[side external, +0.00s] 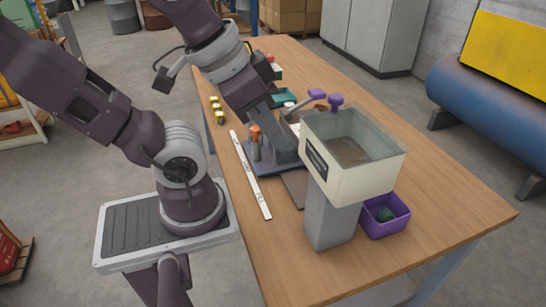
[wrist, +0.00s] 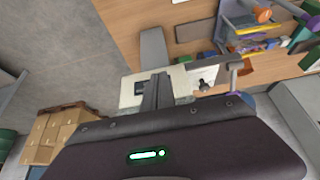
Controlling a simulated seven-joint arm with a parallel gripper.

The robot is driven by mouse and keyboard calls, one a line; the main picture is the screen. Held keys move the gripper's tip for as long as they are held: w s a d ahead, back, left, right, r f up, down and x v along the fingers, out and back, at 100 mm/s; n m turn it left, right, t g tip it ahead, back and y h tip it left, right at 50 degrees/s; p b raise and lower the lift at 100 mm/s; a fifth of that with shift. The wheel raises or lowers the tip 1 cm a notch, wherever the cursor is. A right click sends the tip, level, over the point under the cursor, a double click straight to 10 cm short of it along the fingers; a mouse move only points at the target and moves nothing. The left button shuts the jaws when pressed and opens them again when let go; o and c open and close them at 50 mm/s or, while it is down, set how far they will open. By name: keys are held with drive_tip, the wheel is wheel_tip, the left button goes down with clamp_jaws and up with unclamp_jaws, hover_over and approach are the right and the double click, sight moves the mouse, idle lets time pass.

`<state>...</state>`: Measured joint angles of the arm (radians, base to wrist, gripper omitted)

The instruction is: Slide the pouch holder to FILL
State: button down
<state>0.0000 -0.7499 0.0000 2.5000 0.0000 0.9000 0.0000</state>
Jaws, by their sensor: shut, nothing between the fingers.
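The filler is a cream hopper (side external: 330,178) with a clear top on a grey column (side external: 331,222). Left of it is a blue-grey base (side external: 262,168) with an orange-topped post (side external: 255,135). My gripper (side external: 286,155) points down over this base, just left of the hopper, and hides much of what is there. Its fingers are together and empty; they also show in the wrist view (wrist: 157,88), in front of a pale panel (wrist: 184,82). I cannot clearly make out the pouch holder or any FILL mark. A grey strip (side external: 294,189) lies between base and column.
A purple bin (side external: 385,225) with dark green contents stands right of the column. A long white strip (side external: 250,175) lies along the table's left side, with small yellow items (side external: 217,108) beyond. Purple knobs (side external: 336,102) rise behind the hopper. The table's right side is clear.

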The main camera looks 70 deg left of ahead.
drive_tip(key=c, duration=1.7)
unclamp_jaws()
drive_tip(key=shift+r, duration=0.35)
drive_tip(key=o, duration=0.6)
drive_tip(key=shift+n, duration=0.3)
drive_tip(key=r, duration=0.5)
drive_tip(key=shift+w+a, duration=0.3)
drive_tip(key=shift+w, duration=0.1)
drive_tip(key=w+a+r+n+g, duration=0.15)
drive_tip(key=w+a+n, duration=0.3)
drive_tip(key=a, duration=0.65)
drive_tip(key=w+a+r+n+g, duration=0.15)
drive_tip(key=w+a+n, duration=0.3)
drive_tip(key=a, duration=0.55)
drive_tip(key=s+a+f+n+g, duration=0.1)
drive_tip(key=s+a+f+n, duration=0.15)
drive_tip(key=a, duration=0.45)
drive_tip(key=s+a+f+n+g, duration=0.2)
drive_tip(key=s+a, duration=0.1)
drive_tip(key=a, duration=0.4)
drive_tip(key=f, duration=1.3)
drive_tip(key=shift+w+d+f, duration=0.1)
drive_tip(key=shift+w, duration=0.15)
clamp_jaws()
